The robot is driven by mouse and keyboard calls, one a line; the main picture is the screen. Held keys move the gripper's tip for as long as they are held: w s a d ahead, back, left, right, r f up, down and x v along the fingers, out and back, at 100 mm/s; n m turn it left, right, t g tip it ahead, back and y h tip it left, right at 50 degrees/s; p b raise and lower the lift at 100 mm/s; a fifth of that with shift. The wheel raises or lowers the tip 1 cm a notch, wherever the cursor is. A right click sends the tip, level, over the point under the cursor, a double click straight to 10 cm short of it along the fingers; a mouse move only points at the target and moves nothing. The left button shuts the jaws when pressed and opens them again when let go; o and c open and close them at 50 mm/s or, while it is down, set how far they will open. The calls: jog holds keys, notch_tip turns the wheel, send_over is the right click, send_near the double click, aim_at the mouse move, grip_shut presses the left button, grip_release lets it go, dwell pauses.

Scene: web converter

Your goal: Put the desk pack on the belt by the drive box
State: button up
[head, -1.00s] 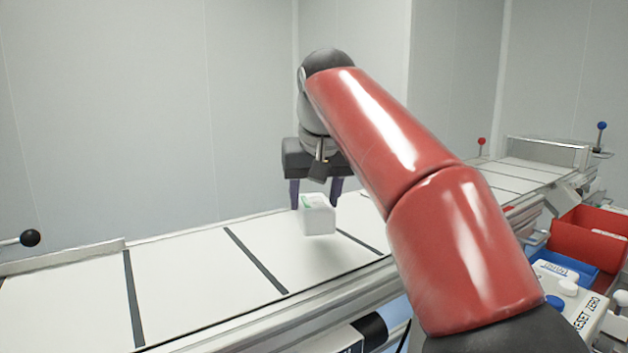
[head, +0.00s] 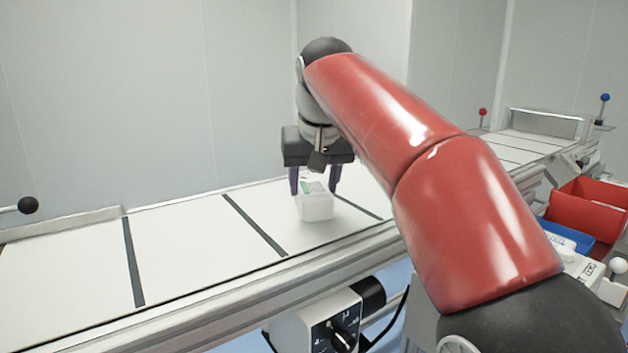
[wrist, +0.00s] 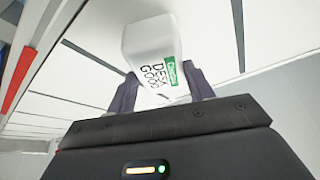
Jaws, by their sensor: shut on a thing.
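The desk pack (head: 317,206) is a white block with rounded edges and a green patch on top. In the wrist view the pack (wrist: 150,50) shows a green label and dark lettering that reads in part "DES". My gripper (head: 315,187) is shut on it, one purple finger on each side. The pack is at or just above the white belt (head: 190,246); I cannot tell whether it touches. The drive box (head: 322,325), a pale box with a black dial panel, sits below the belt's near rail.
A red bin (head: 588,213) and a blue tray (head: 566,237) stand at the right. A black-knobbed lever (head: 28,205) is at the far left. A second belt (head: 525,146) lies at the back right. The belt left of the pack is clear.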

jog(key=shift+f+b, duration=0.35)
jog(key=shift+f, duration=0.2)
jog(key=o, duration=1.4)
